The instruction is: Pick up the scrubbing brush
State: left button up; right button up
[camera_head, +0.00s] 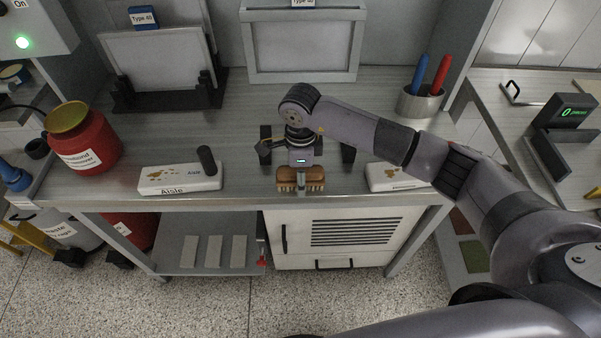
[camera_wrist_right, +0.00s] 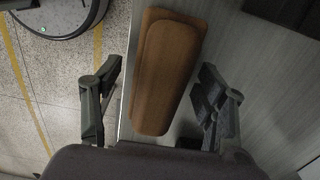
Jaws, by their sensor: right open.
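The scrubbing brush (camera_head: 301,178) has a brown body and pale bristles. It lies at the front edge of the grey bench, below my right gripper in the head view. In the right wrist view the brush's brown back (camera_wrist_right: 165,75) lies between the two fingers of my right gripper (camera_wrist_right: 160,105). Gaps show on both sides, so the fingers appear apart from it. My right gripper is open and empty. My left gripper is not in view.
The bench (camera_head: 245,165) also holds a red jar (camera_head: 85,143) at left, a white Aisle block (camera_head: 180,178), another white block (camera_head: 395,177) and a metal cup (camera_head: 420,103) with blue and red pens. A white frame (camera_head: 303,45) stands behind. Bare bench lies between the brush and the Aisle block.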

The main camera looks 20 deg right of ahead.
jog(key=c, duration=1.3)
jog(key=shift+w, duration=0.1)
jog(key=shift+c, duration=0.2)
notch_tip(320, 180, up, 20)
jog(key=b, duration=0.3)
